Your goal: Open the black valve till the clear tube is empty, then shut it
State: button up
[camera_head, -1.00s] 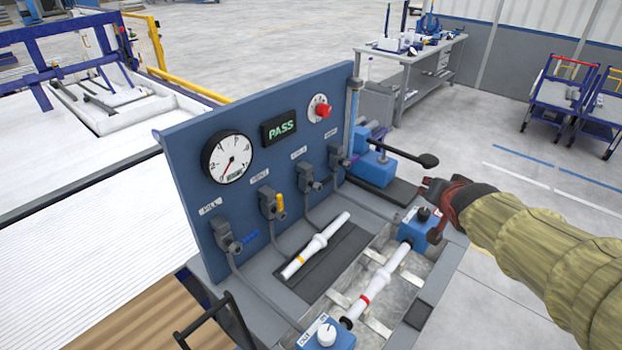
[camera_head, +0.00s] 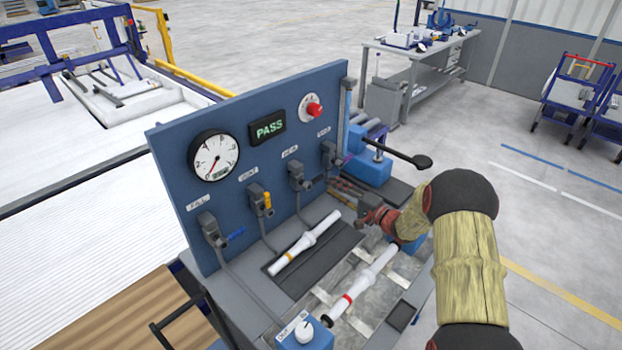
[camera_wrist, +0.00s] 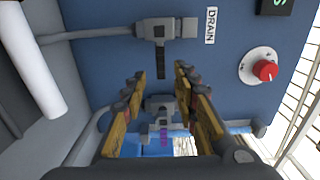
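The black valve (camera_head: 297,178) is third from the left on the blue panel. In the wrist view its grey body (camera_wrist: 165,28) is beside the DRAIN label, and its black lever (camera_wrist: 160,66) points down in the picture. My gripper (camera_wrist: 160,76) is open and empty. Its yellow-and-grey fingers straddle the line of the lever, with the tips near its end; contact is not visible. In the head view my gripper (camera_head: 368,212) is in front of the panel's right part. The clear tube (camera_head: 346,108) stands upright at the panel's right edge; its liquid level is too small to tell.
A purple-handled valve (camera_wrist: 160,128) lies just beyond my fingers. The panel also carries a blue-handled valve (camera_head: 212,230), a yellow-handled valve (camera_head: 260,198), a gauge (camera_head: 214,156), a PASS display (camera_head: 268,127) and a red knob (camera_head: 312,108). White pipes (camera_head: 305,243) lie below.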

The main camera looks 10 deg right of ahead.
aim_at(318, 177)
jog(key=b+x, duration=0.1)
jog(key=x, duration=0.6)
jog(key=shift+w+a+b, duration=0.15)
jog(key=shift+w+b, duration=0.05)
jog(key=shift+b, duration=0.2)
jog(key=c, duration=0.8)
